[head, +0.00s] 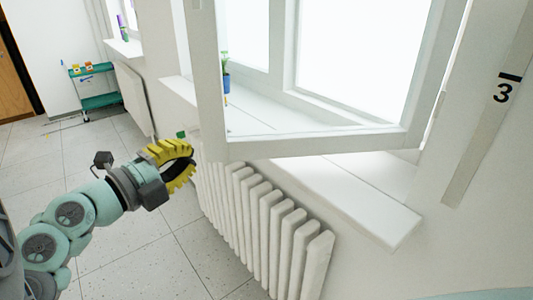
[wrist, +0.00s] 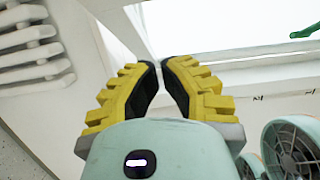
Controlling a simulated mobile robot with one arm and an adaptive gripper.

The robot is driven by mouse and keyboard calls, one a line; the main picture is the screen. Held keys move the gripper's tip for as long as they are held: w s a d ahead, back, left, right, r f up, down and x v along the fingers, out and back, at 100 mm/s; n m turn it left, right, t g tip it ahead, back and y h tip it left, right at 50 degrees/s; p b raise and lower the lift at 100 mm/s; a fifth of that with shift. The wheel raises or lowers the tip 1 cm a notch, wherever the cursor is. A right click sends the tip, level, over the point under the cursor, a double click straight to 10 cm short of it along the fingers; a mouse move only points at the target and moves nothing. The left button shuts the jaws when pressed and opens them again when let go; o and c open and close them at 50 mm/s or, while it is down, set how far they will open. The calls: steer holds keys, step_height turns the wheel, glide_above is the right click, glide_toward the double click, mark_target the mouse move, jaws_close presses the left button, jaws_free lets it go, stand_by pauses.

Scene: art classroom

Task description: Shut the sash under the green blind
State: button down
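A white-framed window sash (head: 312,144) stands open in the head view, swung into the room over the sill, with glass in its frame. No green blind shows in either view. My gripper (head: 190,150), with yellow ribbed fingers and black pads, is just left of the sash's lower left corner. I cannot tell whether it touches the frame. In the wrist view my gripper (wrist: 161,64) has its fingertips almost together, with nothing between them. A white frame edge passes beyond the tips. The sash's upper part is cut off.
A white radiator (head: 262,215) stands under the sill (head: 375,200). A blue potted plant (head: 226,82) shows behind the sash. A small green piece (head: 182,134) is beside my gripper. A teal cart (head: 98,101) stands at the back left. The tiled floor (head: 130,250) left of the radiator is clear.

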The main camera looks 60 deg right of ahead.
steer(key=p, duration=0.2)
glide_toward(223, 127)
steer(key=s+d+r, duration=0.2)
steer(key=s+d, duration=0.3)
steer(key=shift+w+d+f+b, duration=0.15)
steer(key=shift+w+d, duration=0.15)
steer(key=shift+d, duration=0.2)
steer(key=shift+w+d+f+b, duration=0.15)
steer(key=shift+w+d, duration=0.15)
steer(key=shift+d, duration=0.2)
steer(key=shift+w+d, duration=0.55)
steer(key=shift+d, duration=0.1)
steer(key=shift+w+f, duration=0.1)
